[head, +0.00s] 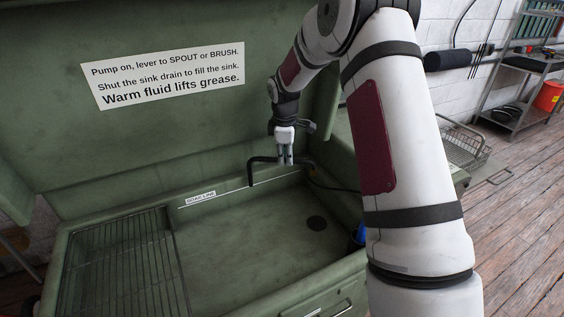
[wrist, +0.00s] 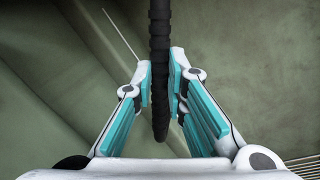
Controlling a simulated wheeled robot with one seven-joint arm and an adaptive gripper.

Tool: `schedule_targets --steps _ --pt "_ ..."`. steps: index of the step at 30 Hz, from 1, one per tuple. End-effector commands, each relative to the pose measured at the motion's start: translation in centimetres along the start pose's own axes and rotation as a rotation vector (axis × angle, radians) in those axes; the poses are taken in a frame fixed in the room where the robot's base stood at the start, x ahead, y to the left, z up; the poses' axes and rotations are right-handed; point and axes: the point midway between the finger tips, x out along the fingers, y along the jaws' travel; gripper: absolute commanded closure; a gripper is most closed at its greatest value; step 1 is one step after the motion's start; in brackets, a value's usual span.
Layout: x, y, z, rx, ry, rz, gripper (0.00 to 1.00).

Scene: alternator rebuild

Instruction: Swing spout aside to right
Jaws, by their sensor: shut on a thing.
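My gripper (head: 285,160) reaches down from above at the sink's back wall and is shut on the spout. In the wrist view the teal finger pads of my gripper (wrist: 161,95) lie on both sides of the tube. The spout's base is partly hidden by my gripper.
The green sink basin (head: 240,240) is empty, with a dark drain (head: 317,223) at right. A wire rack (head: 120,265) covers its left side. A raised lid with a sign (head: 165,75) stands behind. A blue object (head: 357,237) sits at the basin's right, partly behind my arm.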

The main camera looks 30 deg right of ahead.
Motion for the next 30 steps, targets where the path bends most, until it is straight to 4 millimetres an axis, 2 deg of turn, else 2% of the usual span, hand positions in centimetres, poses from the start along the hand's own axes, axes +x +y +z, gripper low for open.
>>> schedule_targets --steps 9,26,27,29,30 --pt "0.2 1.6 -0.1 -0.124 0.027 0.004 1.0" --pt "0.2 1.9 -0.2 -0.152 0.032 0.003 1.0" --pt "0.2 1.9 -0.2 -0.152 0.032 0.003 0.8" --pt "0.3 1.9 -0.2 -0.152 0.032 0.003 0.67" --pt "0.3 1.9 -0.2 -0.152 0.032 0.002 0.67"
